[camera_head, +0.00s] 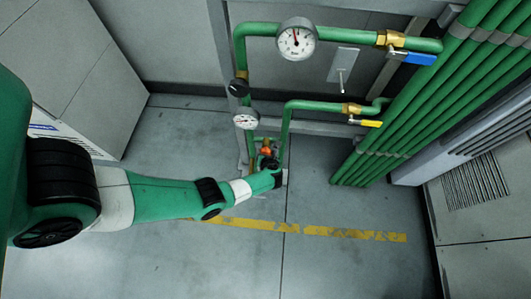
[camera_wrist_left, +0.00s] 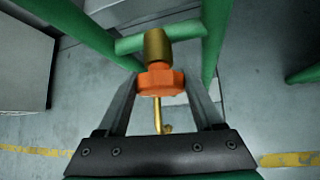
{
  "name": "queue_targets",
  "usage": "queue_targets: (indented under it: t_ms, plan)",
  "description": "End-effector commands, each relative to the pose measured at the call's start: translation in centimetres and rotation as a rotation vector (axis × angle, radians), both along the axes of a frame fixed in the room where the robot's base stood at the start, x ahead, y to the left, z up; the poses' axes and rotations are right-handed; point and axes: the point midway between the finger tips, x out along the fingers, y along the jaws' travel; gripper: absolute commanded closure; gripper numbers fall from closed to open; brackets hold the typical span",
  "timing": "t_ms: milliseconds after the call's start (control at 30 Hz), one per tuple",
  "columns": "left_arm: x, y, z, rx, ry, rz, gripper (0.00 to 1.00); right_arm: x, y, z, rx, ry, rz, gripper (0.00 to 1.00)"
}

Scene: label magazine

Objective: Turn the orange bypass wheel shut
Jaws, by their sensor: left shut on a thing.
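The orange bypass wheel (camera_wrist_left: 161,82) sits on a brass valve body (camera_wrist_left: 156,46) on a short green cross pipe in the left wrist view. A bent brass spout shows below it. In the head view the wheel (camera_head: 266,152) is a small orange spot low on the pipework, partly hidden by my arm. My left gripper (camera_wrist_left: 161,88) has one finger on each side of the wheel and is shut on it. In the head view my left gripper (camera_head: 270,163) is at the end of the arm reaching in from the left. My right gripper is not in view.
Two gauges (camera_head: 296,39) (camera_head: 246,118), a blue-handled valve (camera_head: 418,58) and a yellow-handled valve (camera_head: 370,123) are on the green pipes. Several thick green pipes (camera_head: 440,100) stand to the right. Grey cabinets flank both sides. The floor with a yellow line (camera_head: 350,233) is clear.

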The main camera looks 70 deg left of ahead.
Motion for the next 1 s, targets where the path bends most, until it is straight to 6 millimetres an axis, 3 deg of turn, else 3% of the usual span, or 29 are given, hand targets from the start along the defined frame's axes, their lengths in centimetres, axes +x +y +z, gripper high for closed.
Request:
queue_targets:
  t_ms: [33,67,533,567,600,700,1000]
  plan:
    - [0.42,-0.12,-0.79,0.032,0.059,-0.004,0.87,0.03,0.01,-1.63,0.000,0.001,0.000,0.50]
    - [0.36,-0.11,-0.66,0.045,0.090,-0.003,0.88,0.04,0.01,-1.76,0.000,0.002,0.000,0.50]
    - [0.10,-0.08,-0.13,0.085,0.180,0.000,0.87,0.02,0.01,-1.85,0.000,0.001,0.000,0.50]
    - [0.10,-0.08,-0.13,0.085,0.180,0.000,0.26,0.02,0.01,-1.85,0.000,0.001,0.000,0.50]
    - [0.10,-0.08,-0.13,0.085,0.180,0.000,0.19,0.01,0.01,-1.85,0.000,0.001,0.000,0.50]
    - [0.11,-0.06,-0.11,0.086,0.179,0.000,0.02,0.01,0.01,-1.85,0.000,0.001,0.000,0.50]
    - [0.16,-0.14,0.10,0.087,0.178,0.000,0.02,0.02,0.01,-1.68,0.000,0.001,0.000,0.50]
